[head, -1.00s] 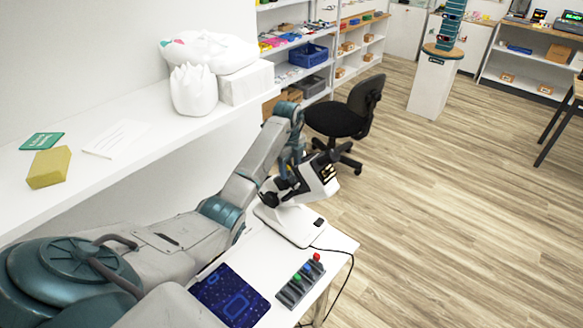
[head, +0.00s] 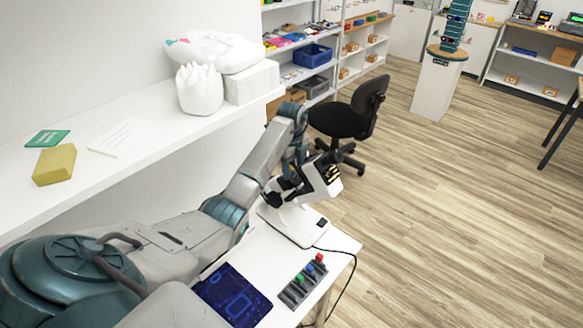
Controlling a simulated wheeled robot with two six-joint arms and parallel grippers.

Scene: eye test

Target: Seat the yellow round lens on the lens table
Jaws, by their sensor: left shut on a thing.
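My left gripper (head: 281,192) is at the left side of the white instrument (head: 293,222) on the small white table. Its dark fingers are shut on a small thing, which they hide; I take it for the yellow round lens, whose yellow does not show. The instrument has a tilted white head (head: 322,179) with dark slots. I cannot make out the lens table clearly beside the gripper, nor whether the fingers touch it. A dark rack (head: 302,283) holds green, blue and red round pieces, with no yellow one visible. My right gripper is not in view.
A dark blue patterned panel (head: 231,295) lies left of the rack. A black cable (head: 353,268) runs from the instrument over the table edge. A wall shelf (head: 133,137) carries a yellow block (head: 54,165) and a white pot (head: 199,89). A black chair (head: 342,120) stands behind.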

